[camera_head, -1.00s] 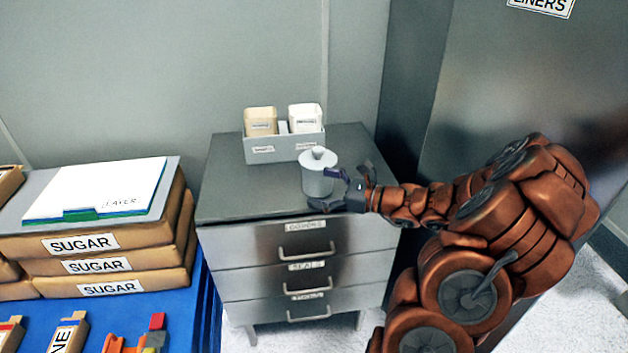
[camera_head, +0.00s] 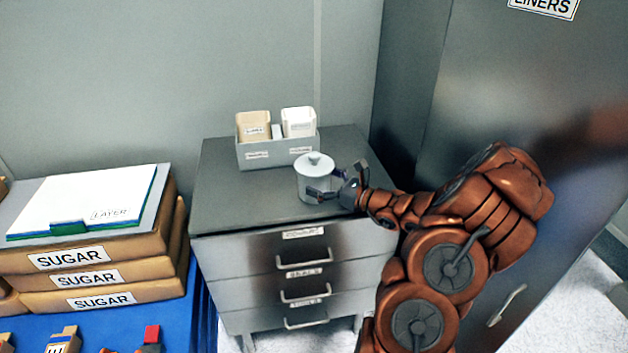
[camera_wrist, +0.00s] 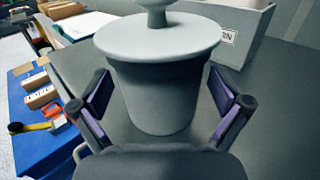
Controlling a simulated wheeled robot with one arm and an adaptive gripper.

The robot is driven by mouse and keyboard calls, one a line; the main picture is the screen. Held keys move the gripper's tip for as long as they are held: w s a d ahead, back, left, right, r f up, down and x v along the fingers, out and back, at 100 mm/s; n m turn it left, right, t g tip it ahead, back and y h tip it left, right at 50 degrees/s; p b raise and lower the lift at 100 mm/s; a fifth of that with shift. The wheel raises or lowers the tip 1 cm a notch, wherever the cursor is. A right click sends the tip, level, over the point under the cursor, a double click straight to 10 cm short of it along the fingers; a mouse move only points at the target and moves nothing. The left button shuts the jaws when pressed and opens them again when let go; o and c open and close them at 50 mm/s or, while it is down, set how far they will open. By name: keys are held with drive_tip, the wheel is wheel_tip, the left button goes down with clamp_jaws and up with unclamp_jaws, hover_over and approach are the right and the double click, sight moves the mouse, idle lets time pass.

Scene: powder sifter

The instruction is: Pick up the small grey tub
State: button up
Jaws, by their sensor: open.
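The small grey tub (camera_head: 312,183) stands upright on top of the drawer cabinet, with a knobbed lid on it. In the wrist view the tub (camera_wrist: 155,92) fills the middle of the picture. My gripper (camera_head: 335,178) is at the tub's right side in the head view. In the wrist view my gripper (camera_wrist: 163,112) is open, with one finger to the left and one to the right of the tub's body, below the lid rim. A gap shows between the right finger and the tub; I cannot tell whether the left finger touches it.
A grey divided holder (camera_head: 262,158) with tan and white packets stands behind the tub on the cabinet (camera_head: 225,205). A tall dark cabinet (camera_head: 500,90) is at the right. Stacked sugar boxes (camera_head: 150,265) lie on a blue surface at the left. The cabinet top's left part is clear.

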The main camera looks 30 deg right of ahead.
sight(314, 164)
drive_tip(key=shift+x, duration=1.1)
drive_tip(key=c, duration=1)
drive_tip(key=shift+r, duration=0.15)
drive_tip(key=shift+r+b, duration=0.45)
drive_tip(key=shift+r, duration=1.15)
drive_tip(key=s+a+b, duration=0.3)
drive_tip(key=s+b, duration=0.3)
drive_tip(key=s, duration=0.1)
drive_tip(key=s+a+r+b, duration=0.1)
drive_tip(key=s+a+b, duration=0.2)
drive_tip(key=s+b, duration=0.3)
drive_tip(key=shift+s+a+r+b, duration=0.25)
drive_tip(key=shift+s+b, duration=0.15)
drive_tip(key=shift+s, duration=0.35)
